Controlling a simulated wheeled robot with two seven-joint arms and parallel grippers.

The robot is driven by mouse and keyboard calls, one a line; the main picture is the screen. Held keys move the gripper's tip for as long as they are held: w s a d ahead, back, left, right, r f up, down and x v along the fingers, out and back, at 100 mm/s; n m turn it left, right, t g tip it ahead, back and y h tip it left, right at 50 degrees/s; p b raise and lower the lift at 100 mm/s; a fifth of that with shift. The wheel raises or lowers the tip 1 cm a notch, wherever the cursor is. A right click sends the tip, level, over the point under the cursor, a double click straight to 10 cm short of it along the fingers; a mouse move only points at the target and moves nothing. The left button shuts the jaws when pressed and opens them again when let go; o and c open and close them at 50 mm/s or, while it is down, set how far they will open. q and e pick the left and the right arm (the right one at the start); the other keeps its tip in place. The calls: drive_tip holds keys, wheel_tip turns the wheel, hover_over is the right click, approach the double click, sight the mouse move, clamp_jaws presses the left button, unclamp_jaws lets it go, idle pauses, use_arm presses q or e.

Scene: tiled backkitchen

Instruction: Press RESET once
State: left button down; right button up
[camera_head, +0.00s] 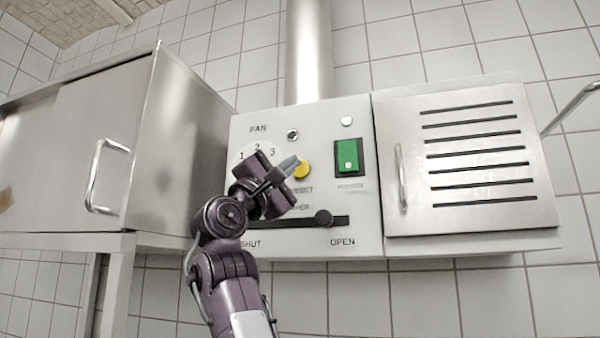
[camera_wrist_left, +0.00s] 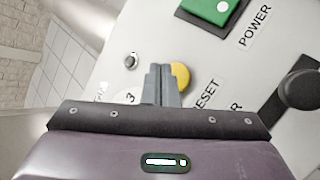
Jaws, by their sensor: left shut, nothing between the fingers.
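The yellow RESET button (camera_head: 302,170) is on the pale control panel (camera_head: 352,218), above its RESET label. My left gripper (camera_head: 289,164) is shut and empty, with its fingertips right at the left side of the button. In the left wrist view the closed fingertips (camera_wrist_left: 160,72) partly cover the left edge of the yellow button (camera_wrist_left: 180,77). I cannot tell whether they touch it. My right gripper is not in view.
The green POWER switch (camera_head: 348,155) is right of the button. The slider knob (camera_head: 323,217) sits below, between SHUT and OPEN. The FAN dial is partly hidden by my left gripper. A steel cabinet (camera_head: 185,140) stands left, and a slotted door (camera_head: 470,165) is right.

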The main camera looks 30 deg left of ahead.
use_arm(q)
drive_tip(key=shift+h, duration=0.3)
drive_tip(key=s+b, duration=0.1)
drive_tip(key=s, duration=0.1)
drive_tip(key=s+d+b, duration=0.1)
drive_tip(key=s, duration=0.1)
idle(0.7)
